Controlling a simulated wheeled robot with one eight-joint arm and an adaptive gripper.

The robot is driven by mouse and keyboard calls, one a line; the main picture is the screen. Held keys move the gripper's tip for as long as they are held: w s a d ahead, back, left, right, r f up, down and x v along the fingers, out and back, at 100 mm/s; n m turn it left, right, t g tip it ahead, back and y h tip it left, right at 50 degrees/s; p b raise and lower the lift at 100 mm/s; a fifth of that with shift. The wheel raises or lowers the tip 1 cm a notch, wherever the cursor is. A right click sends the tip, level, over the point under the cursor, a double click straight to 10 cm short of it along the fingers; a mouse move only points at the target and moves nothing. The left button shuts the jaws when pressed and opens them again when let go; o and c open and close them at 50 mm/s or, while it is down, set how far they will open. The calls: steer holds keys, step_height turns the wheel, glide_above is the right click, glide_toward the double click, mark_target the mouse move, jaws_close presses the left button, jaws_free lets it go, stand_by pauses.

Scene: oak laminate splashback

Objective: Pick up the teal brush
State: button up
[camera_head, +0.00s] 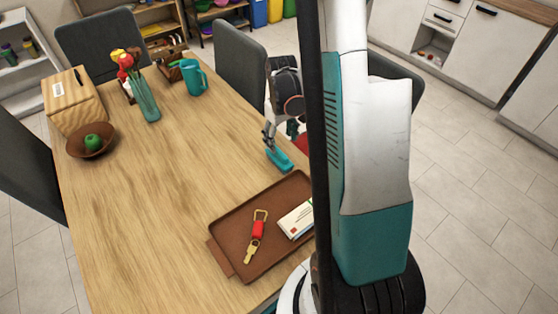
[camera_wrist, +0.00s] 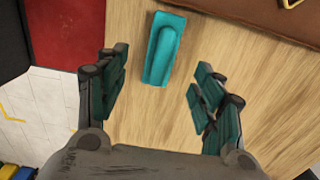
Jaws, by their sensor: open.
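The teal brush (camera_wrist: 163,48) lies on the wooden table near its right edge. In the wrist view it is ahead of my gripper (camera_wrist: 160,78), with its long side pointing roughly between the two fingers. The fingers are spread apart and nothing is between their tips. In the head view the brush (camera_head: 280,160) shows just below the finger parts of my gripper, which partly overlap it. I cannot tell its bristles from either view.
A brown tray (camera_head: 228,222) with a red-and-gold keychain (camera_head: 257,232) and a white box (camera_head: 296,220) lies nearby. A teal mug (camera_head: 194,78), flower vase (camera_head: 146,100), bowl with a green apple (camera_head: 92,143) and wooden box (camera_head: 75,103) stand farther back. Mid-table is clear.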

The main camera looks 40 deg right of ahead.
mark_target(279, 151)
steer(key=shift+w+a+f+b, duration=0.15)
steer(key=shift+f+b, duration=0.6)
steer(key=shift+f, duration=1.2)
steer(key=shift+w+f+b, duration=0.15)
steer(key=shift+f+b, duration=0.55)
steer(key=shift+f, duration=1.25)
steer(key=shift+r, duration=0.1)
steer(key=c, duration=1.2)
